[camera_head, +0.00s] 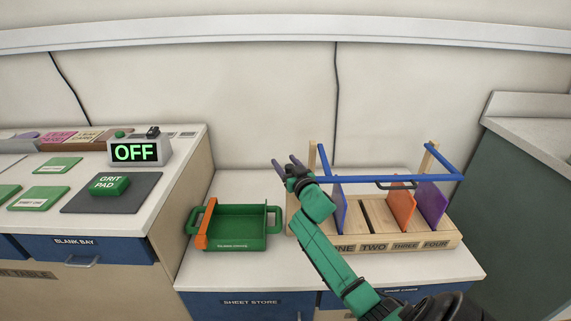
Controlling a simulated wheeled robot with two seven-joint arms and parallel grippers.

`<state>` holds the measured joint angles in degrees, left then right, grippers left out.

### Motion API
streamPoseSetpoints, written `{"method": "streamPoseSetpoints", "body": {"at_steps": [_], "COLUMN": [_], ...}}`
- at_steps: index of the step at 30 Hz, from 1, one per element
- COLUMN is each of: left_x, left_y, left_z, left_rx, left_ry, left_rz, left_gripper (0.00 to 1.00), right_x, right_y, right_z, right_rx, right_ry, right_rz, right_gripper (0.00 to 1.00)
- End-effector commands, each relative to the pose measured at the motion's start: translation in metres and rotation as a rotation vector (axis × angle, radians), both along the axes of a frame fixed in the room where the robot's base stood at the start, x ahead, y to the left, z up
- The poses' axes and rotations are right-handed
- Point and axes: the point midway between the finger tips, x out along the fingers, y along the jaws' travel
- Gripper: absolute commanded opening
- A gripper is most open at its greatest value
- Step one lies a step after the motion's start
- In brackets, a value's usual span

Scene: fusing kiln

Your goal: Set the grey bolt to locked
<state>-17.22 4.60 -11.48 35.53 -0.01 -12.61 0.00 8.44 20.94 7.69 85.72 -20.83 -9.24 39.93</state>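I cannot clearly make out a grey bolt. The wooden rack (445,243) has slots labelled ONE to FOUR and a blue bar frame (380,179) across its top. A dark grey loop handle (396,185) sits along that bar; I cannot tell whether it belongs to a bolt. My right gripper (284,160) is at the rack's left end, above its back left corner. Its two purple-grey fingers are apart with nothing visible between them. My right arm hides the rack's left end and part of slot ONE. My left gripper is not in view.
A blue sheet (340,205), an orange sheet (401,207) and a purple sheet (432,204) stand in the rack. A green tray (240,244) with an orange bar (207,224) sits left of it.

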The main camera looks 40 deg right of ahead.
Motion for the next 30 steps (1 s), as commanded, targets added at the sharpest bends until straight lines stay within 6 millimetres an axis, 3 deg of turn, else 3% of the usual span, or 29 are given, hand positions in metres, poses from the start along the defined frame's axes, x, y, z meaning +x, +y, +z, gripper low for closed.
{"method": "streamPoseSetpoints", "body": {"at_steps": [1,5,30], "left_x": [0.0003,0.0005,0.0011], "left_y": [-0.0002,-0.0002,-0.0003], "left_z": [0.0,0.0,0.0], "left_rx": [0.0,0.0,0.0], "left_ry": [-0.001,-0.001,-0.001], "left_rz": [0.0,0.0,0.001], "left_gripper": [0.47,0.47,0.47], "right_x": [-0.0001,-0.0003,-0.0005], "right_y": [0.0,0.0001,0.0001], "right_z": [-0.0001,-0.0001,-0.0006], "right_rx": [0.0,0.0,0.001], "right_ry": [0.0,0.0,0.001], "right_rz": [0.0,0.0,0.0], "right_gripper": [0.49,0.0,0.0]}}
